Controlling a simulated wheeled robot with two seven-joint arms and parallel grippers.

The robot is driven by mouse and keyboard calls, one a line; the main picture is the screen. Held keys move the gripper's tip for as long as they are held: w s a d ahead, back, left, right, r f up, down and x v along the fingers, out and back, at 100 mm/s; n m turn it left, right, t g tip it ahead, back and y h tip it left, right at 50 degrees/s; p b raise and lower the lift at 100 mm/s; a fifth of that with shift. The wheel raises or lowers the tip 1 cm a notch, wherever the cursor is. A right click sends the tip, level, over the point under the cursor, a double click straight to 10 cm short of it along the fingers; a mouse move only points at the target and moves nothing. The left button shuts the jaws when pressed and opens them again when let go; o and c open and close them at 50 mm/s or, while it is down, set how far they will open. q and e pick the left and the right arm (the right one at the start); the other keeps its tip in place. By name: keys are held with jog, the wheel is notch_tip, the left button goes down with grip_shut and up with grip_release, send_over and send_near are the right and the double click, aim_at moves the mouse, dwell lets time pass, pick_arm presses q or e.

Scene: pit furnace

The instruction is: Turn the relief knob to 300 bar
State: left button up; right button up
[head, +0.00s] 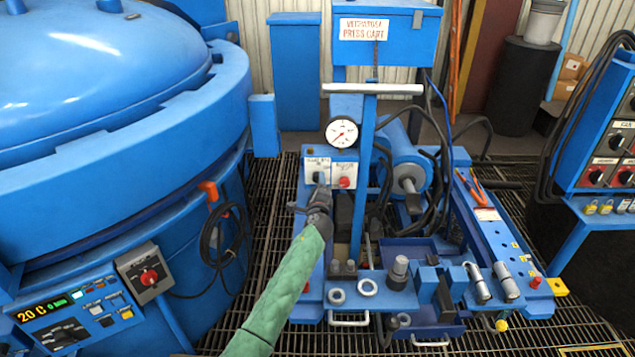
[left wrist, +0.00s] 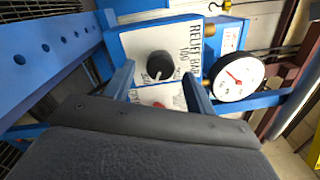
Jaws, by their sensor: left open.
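The relief knob (left wrist: 160,65) is a round black knob on a white plate (left wrist: 133,44) marked "RELIEF BAR", with a "100" beside it. A small pale mark shows near the knob's lower edge; the setting cannot be read surely. My left gripper (left wrist: 158,77) is open, with one blue finger on either side of the knob in the left wrist view. I cannot tell whether the fingers touch it. My right gripper is not in view.
A red knob (head: 345,183) sits close to the right on a neighbouring plate. A round gauge (head: 341,133) stands above the plates. The cart's handle post (head: 368,150) and black hoses (head: 440,190) are to the right. The blue furnace (head: 120,130) fills the left.

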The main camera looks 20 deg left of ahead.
pick_arm(q)
jog(key=v, duration=0.4)
jog(key=shift+s, duration=0.15)
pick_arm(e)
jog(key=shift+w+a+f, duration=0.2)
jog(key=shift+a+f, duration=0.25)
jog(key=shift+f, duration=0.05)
